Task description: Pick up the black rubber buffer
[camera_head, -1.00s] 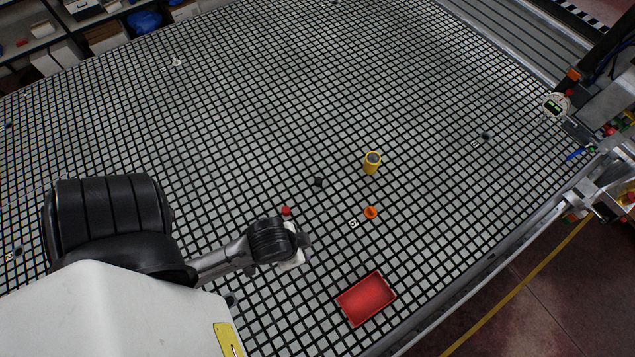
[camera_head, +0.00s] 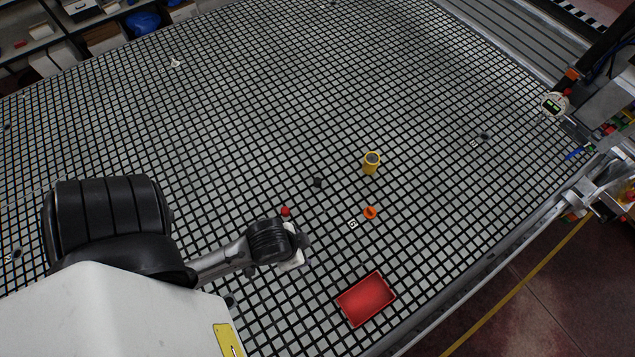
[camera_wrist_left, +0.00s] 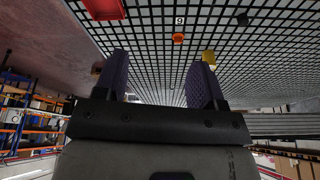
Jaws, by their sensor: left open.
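The black rubber buffer (camera_head: 318,182) is a small dark block on the white grid table (camera_head: 230,130), left of the yellow cup-like part. A dark piece near the top of the left wrist view (camera_wrist_left: 242,19) looks like the same block. My left gripper (camera_wrist_left: 160,65) is open, with two dark fingers apart and nothing between them. In the head view my left arm ends nearer than the buffer and apart from it; its fingers are not clear there. My right gripper is not in view.
A red piece (camera_head: 286,211) stands close beyond my left wrist. A yellow cup-like part (camera_head: 371,168), an orange part (camera_head: 370,213) and a numbered marker (camera_head: 353,223) are to the right. A red tray (camera_head: 366,299) lies near the front edge. The far table is mostly clear.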

